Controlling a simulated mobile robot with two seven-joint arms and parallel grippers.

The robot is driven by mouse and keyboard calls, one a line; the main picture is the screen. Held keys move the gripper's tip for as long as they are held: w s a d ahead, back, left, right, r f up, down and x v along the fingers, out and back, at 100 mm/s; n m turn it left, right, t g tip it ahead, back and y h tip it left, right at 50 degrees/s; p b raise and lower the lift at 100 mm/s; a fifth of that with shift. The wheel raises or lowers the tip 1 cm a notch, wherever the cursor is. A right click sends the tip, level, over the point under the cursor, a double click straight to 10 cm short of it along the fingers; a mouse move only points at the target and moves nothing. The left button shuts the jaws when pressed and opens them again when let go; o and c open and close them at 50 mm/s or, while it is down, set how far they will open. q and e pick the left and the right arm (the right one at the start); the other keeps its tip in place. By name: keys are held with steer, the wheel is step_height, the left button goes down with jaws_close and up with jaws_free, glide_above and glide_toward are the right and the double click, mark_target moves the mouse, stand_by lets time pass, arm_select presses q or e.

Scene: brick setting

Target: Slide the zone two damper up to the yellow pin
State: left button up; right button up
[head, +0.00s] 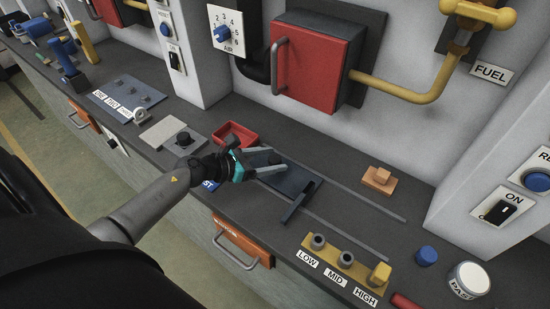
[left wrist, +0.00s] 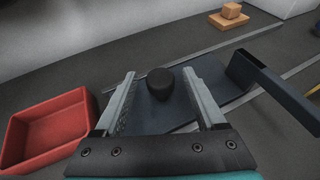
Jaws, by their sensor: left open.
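A dark blue sliding plate (head: 293,181) lies between two grey rails on the bench, with a raised bar (head: 300,202) at its right end. It also shows in the left wrist view (left wrist: 222,82). A black knob (left wrist: 160,84) stands on the plate. My left gripper (head: 263,163) is open, and its fingers (left wrist: 160,88) are on either side of the knob, with gaps showing. A yellow square-topped piece (head: 380,273) stands at HIGH on the LOW-MID-HIGH block; I cannot tell whether it is the yellow pin. No zone label is readable on the plate. My right gripper is not in view.
A red tray (head: 236,134) is just behind my left gripper. An orange block (head: 379,181) sits beyond the rear rail. The rails run clear to the right of the plate.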

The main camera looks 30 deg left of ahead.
arm_select(q)
steer(key=shift+x, duration=0.8)
jaws_close()
stand_by(1.0)
